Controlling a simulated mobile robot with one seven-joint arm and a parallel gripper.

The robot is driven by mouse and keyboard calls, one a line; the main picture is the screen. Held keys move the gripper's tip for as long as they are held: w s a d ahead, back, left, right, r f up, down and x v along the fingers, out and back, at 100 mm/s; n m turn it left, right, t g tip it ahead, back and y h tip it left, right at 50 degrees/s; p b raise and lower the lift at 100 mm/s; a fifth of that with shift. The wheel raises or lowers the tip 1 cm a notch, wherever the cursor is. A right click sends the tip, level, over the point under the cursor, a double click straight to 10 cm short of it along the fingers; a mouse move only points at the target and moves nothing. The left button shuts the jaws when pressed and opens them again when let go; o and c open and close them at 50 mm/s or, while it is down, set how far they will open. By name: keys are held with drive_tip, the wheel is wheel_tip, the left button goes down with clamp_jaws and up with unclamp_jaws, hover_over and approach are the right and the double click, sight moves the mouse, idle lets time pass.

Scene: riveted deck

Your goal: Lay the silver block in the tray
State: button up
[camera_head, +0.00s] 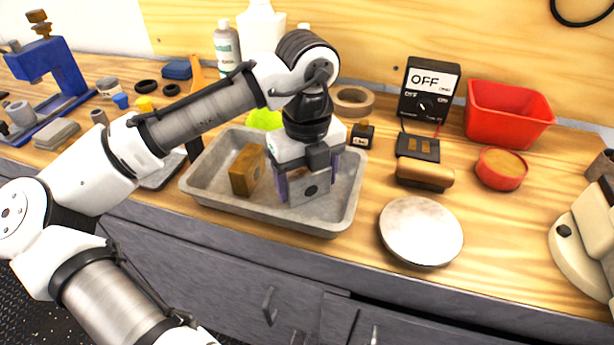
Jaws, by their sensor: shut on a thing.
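The grey metal tray (327,224) sits on the wooden bench, near its front edge. My gripper (309,188) points down over the right half of the tray and is shut on the silver block (311,190), a grey piece with a dark round spot on its face. The block is within the tray's outline; I cannot tell whether it touches the tray floor. A brown-gold block (246,170) with a dark spot stands in the tray to the left of my gripper. The gripper hides part of the tray's back wall.
A round pale disc (421,231) lies right of the tray. A red bin (507,114), a red round dish (501,168) and a black meter (429,90) stand farther right. A tape roll (353,100) and bottles (227,46) are behind. A blue press (50,70) is far left.

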sight(307, 170)
drive_tip(key=o, duration=1.3)
drive_tip(key=shift+c, duration=0.2)
wheel_tip(307, 170, up, 12)
drive_tip(key=shift+r+p, duration=0.1)
drive_tip(key=shift+p, duration=0.55)
